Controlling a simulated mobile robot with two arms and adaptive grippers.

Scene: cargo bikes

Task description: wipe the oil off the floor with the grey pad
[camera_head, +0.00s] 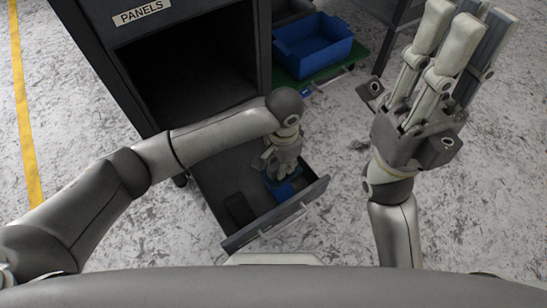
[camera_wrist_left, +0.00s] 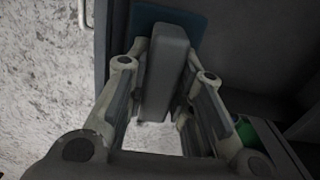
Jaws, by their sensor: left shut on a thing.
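My left gripper (camera_head: 284,170) reaches down into the open drawer (camera_head: 318,190) and is shut. In the left wrist view a plain grey block, which looks like the grey pad (camera_wrist_left: 166,75), shows between its fingers; in the head view the hand hides it. A blue thing (camera_head: 285,190) lies under the fingertips in the drawer. My right gripper (camera_head: 460,40) is raised at the right with its fingers extended and apart. A small dark patch (camera_head: 360,145) marks the mottled floor; I cannot tell if it is oil.
The drawer belongs to a dark cabinet (camera_head: 90,45) labelled PANELS. A dark flat item (camera_head: 238,208) lies in the drawer's left part. A blue bin (camera_head: 312,45) stands on a green surface behind. Floor (camera_head: 490,200) at the right is clear. A yellow line runs along the left.

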